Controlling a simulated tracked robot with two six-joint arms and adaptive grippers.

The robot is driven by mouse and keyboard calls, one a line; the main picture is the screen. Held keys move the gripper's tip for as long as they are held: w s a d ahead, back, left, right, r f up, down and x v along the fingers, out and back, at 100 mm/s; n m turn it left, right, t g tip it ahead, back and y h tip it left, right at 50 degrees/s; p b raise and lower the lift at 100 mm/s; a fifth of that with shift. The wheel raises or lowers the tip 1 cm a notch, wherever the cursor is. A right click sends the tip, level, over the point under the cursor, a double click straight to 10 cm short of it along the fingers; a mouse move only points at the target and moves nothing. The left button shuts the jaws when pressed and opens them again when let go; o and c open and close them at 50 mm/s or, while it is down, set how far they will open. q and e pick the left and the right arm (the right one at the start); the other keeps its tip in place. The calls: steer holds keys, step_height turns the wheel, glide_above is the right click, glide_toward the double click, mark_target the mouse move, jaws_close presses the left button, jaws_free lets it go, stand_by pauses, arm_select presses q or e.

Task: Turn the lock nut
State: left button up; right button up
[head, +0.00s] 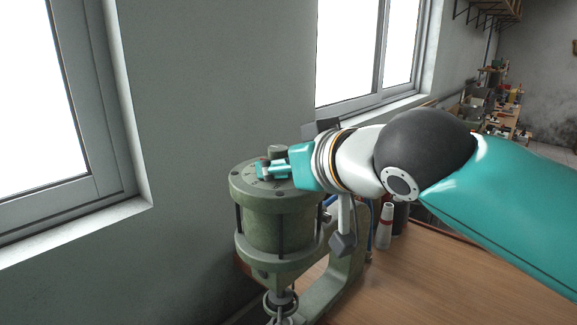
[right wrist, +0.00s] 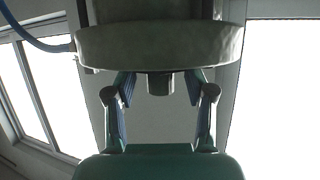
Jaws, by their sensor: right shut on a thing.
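The green pneumatic cylinder (head: 280,222) stands upright on its press frame, with a round top plate (head: 247,193). My right gripper (head: 266,170) reaches in from the right, low over that plate, and is shut on the lock nut, which its fingers mostly hide in the head view. In the right wrist view the plate (right wrist: 160,48) shows at the top, and the fingers of my right gripper (right wrist: 158,80) stand on either side of a short grey stub; their tips are partly hidden. A grey block (head: 277,151) shows behind the fingers. My left gripper is not in view.
The press stands on a wooden bench (head: 440,280) close to the grey wall. A white and red bottle (head: 386,222) stands behind the press frame. A blue hose (right wrist: 35,38) runs by the cylinder. The bench front at the right is clear.

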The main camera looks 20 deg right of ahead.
steer(key=h, duration=0.1)
steer(key=m+h+b, duration=0.1)
steer(key=a+m+b, duration=0.1)
steer(key=shift+f+t+h, duration=0.25)
steer(key=shift+t+h, duration=0.05)
steer(key=shift+h, duration=0.1)
steer(key=shift+a+r+m+h+b, duration=0.1)
steer(key=shift+m+h+b, duration=0.6)
steer(key=shift+m+h, duration=0.4)
steer(key=shift+a+r+m+h, duration=0.1)
steer(key=shift+a+m+h, duration=0.05)
steer(key=shift+m+h, duration=0.7)
steer(key=shift+w+a+m+g+h+p, duration=0.15)
steer(key=shift+m+g+h+p, duration=0.15)
steer(key=shift+m+g+h, duration=0.8)
steer(key=shift+m+t+h, duration=0.25)
steer(key=shift+t+h, duration=0.05)
steer(key=shift+h, duration=0.15)
steer(key=o, duration=1.2)
steer(key=shift+c, duration=0.2)
steer(key=shift+r, duration=0.1)
